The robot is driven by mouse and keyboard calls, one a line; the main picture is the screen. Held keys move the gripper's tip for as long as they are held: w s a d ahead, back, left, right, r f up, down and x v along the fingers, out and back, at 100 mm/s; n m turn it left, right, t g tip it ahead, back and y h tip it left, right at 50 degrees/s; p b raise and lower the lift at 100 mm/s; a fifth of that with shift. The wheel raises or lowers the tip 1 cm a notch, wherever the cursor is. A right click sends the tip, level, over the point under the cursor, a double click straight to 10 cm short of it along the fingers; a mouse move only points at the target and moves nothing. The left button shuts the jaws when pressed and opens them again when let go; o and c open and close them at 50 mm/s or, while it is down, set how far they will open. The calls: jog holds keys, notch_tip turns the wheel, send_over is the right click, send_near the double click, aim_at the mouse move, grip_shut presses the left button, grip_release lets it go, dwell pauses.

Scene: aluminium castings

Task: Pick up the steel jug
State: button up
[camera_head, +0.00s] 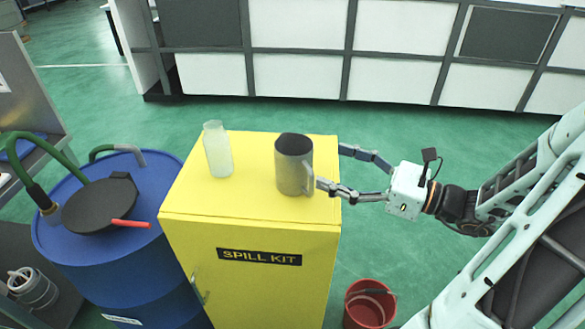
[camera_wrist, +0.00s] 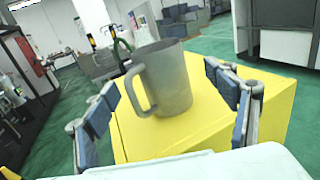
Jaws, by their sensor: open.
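The steel jug (camera_head: 293,166) stands upright on top of the yellow spill kit cabinet (camera_head: 245,198), near its right edge. Its handle faces my gripper side in the head view. My gripper (camera_head: 328,168) is open at the right of the jug, its two fingers spread and reaching toward it. In the wrist view the jug (camera_wrist: 172,80) stands ahead, between and beyond the open fingers (camera_wrist: 160,108), with its handle toward the left finger. Nothing is held. Whether a fingertip touches the handle, I cannot tell.
A pale translucent bottle (camera_head: 218,150) stands on the cabinet left of the jug. A blue drum (camera_head: 120,270) with a black lid-like item (camera_head: 98,207) is to the left. A red bucket (camera_head: 369,305) is on the floor at the right.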

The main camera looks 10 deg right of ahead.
aim_at(311, 158)
jog(key=x, duration=0.9)
jog(key=shift+s, duration=0.1)
jog(key=shift+c, duration=0.4)
jog(key=c, duration=1.3)
